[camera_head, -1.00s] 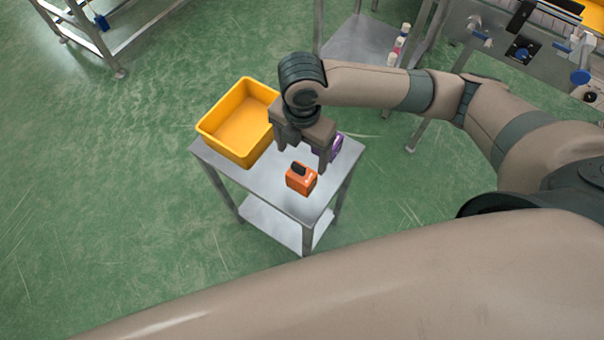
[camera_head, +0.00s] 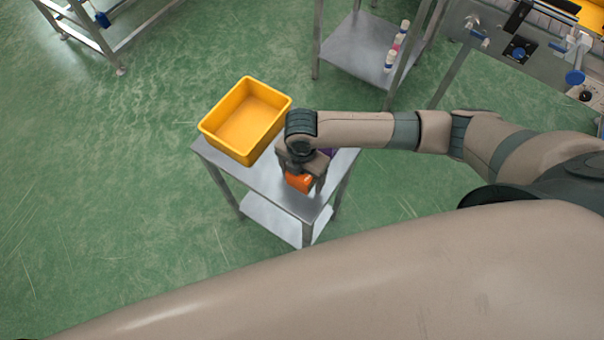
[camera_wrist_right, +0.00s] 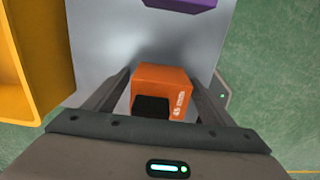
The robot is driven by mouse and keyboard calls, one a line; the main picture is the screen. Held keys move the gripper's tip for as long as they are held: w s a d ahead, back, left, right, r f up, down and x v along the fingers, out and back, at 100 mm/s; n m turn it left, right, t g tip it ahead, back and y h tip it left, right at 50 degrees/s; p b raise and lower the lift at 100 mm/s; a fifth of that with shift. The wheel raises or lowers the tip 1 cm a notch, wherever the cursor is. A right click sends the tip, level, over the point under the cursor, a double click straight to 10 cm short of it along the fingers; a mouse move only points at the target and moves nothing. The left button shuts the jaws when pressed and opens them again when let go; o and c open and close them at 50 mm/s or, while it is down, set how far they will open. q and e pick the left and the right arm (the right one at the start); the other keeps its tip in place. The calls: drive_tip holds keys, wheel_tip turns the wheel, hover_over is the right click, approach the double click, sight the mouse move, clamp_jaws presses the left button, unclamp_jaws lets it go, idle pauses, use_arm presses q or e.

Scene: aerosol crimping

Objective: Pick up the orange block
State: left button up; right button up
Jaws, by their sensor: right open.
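The orange block (camera_head: 299,182) sits on the small metal table (camera_head: 262,178), with its upper part hidden by my right gripper in the head view. In the right wrist view the two fingers of my right gripper (camera_wrist_right: 163,90) flank the block, with slight gaps visible. Whether they touch it lower down I cannot tell. My left gripper is not in view.
A yellow bin (camera_head: 246,122) stands on the table left of the block. A purple object (camera_wrist_right: 180,4) lies beyond the block, mostly hidden in the head view. Another metal stand (camera_head: 350,50) with small bottles is at the back.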

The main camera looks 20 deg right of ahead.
drive_tip(key=shift+f, duration=0.15)
drive_tip(key=c, duration=1.3)
drive_tip(key=shift+c, duration=0.2)
drive_tip(key=shift+r+p, duration=0.3)
drive_tip(key=shift+r+p, duration=3.35)
drive_tip(key=shift+p, duration=0.25)
drive_tip(key=shift+r, duration=0.3)
drive_tip(key=shift+r, duration=0.7)
drive_tip(key=shift+r, duration=0.2)
